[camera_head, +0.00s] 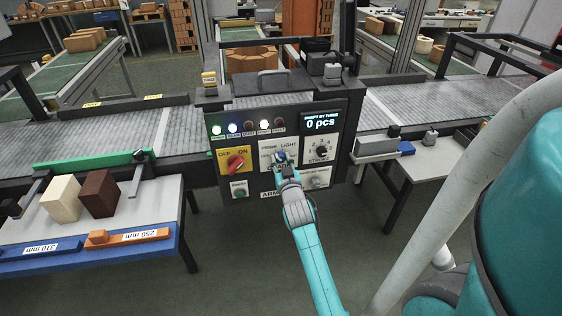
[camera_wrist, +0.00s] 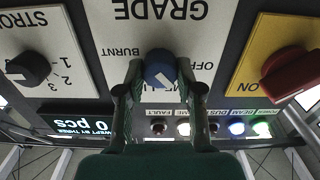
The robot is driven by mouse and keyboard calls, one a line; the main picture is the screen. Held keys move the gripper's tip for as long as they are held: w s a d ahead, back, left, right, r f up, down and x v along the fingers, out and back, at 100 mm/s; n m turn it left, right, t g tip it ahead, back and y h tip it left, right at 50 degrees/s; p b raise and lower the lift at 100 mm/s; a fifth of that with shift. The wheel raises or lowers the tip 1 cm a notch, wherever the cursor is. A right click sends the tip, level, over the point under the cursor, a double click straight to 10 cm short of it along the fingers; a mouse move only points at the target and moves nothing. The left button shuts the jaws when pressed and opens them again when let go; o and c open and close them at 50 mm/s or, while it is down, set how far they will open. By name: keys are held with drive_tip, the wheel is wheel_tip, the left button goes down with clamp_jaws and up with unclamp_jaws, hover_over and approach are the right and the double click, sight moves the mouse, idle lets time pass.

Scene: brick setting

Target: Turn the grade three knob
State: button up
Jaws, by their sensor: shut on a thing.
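The grade knob (camera_wrist: 160,68) is a blue round knob on a white plate marked GRADE, shown upside down in the wrist view. A white mark on it points to the lower right there. Legends around it include BURNT and OFF; others are hidden by my fingers. My gripper (camera_wrist: 154,82) is shut on the knob, one finger on each side. In the head view my gripper (camera_head: 283,166) reaches the middle of the black control panel (camera_head: 335,127) and covers most of the knob.
A red OFF/ON switch (camera_head: 235,163) on a yellow plate is left of the knob. A black STROKE knob (camera_head: 322,151) is to its right. Small buttons sit below. Lamps and a "0 pcs" display (camera_head: 321,121) are above. Conveyors (camera_head: 400,108) run to both sides.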

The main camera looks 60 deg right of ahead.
drive_tip(key=shift+m, duration=1.1)
drive_tip(key=o, duration=1.2)
drive_tip(key=shift+c, duration=0.2)
drive_tip(key=v, duration=1.2)
